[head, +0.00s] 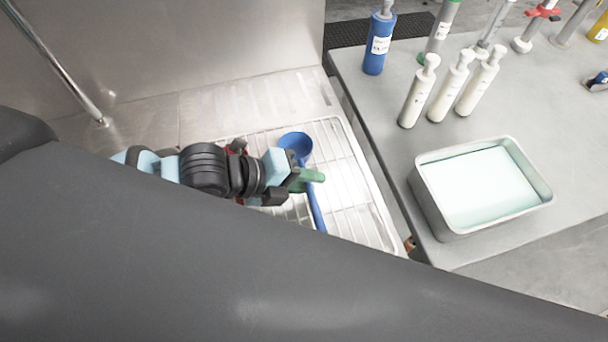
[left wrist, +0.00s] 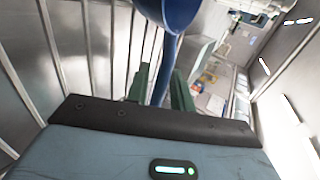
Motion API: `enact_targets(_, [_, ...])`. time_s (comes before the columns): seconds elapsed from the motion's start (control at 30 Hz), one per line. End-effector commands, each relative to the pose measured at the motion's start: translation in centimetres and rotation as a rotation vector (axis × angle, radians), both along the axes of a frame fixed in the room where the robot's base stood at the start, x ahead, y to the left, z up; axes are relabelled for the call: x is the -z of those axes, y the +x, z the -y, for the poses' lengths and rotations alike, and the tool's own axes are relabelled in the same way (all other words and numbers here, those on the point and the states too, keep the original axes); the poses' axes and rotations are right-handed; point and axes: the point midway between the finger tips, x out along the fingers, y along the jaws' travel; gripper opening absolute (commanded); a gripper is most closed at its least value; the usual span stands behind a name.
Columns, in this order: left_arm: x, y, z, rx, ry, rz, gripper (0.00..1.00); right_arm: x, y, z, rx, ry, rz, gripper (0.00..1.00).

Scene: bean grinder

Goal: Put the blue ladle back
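The blue ladle (head: 296,144) is over the wire rack (head: 350,190) in the metal basin. Its bowl is at the top and its handle slants down to the right. My left gripper (head: 308,178) reaches in from the left, its green fingers on either side of the handle just below the bowl, and looks shut on it. In the left wrist view the ladle (left wrist: 172,12) shows bowl up, its handle running down between the fingers (left wrist: 160,92). I cannot tell whether the ladle touches the rack. My right gripper is not in view.
A grey table (head: 390,145) stands right of the basin. It holds a metal tray (head: 428,208) of pale liquid, several white bottles (head: 418,92) and a blue bottle (head: 378,46). Metal walls (head: 200,45) and a steel rod (head: 60,65) border the basin.

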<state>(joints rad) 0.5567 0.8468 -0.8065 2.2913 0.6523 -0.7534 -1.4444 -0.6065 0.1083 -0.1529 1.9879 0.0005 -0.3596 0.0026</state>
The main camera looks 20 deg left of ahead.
Motion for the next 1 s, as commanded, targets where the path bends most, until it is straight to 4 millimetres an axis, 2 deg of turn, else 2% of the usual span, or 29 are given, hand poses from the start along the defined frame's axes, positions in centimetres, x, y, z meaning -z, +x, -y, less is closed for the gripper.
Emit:
enact_targets(0.27, [-0.5,-0.1,-0.3,-0.001,0.002,0.002,0.24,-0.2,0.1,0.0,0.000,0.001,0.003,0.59])
enact_targets(0.9, [-5.4,-4.4,-6.3,0.001,0.004,-0.001,0.24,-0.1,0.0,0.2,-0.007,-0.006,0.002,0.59])
enact_targets(1.0, [-6.4,-4.9,-7.1,0.000,0.004,0.004,0.24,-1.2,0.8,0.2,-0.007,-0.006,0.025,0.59])
